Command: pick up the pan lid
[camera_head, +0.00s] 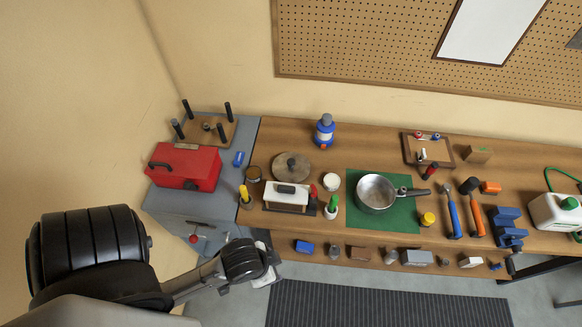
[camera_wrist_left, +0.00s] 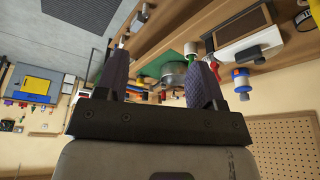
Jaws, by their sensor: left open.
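The pan lid (camera_head: 291,166) looks like a round brownish-grey disc with a small dark knob. It lies flat on the wooden bench, behind a white block with a dark handle (camera_head: 287,194). A metal pan (camera_head: 376,192) sits on a green mat (camera_head: 403,222) to its right; it also shows between my fingers in the left wrist view (camera_wrist_left: 173,76). My left gripper (camera_head: 268,265) is at the bench's front edge, in front of the lid and apart from it. Its two fingers are spread and empty in the left wrist view (camera_wrist_left: 160,75). I cannot make out the lid there. My right gripper is not in view.
A blue lantern (camera_head: 324,131) stands behind the lid, and a white round container (camera_head: 330,181) is to its right. A red toolbox (camera_head: 184,167) is on the grey cabinet at left. Small items line the front edge.

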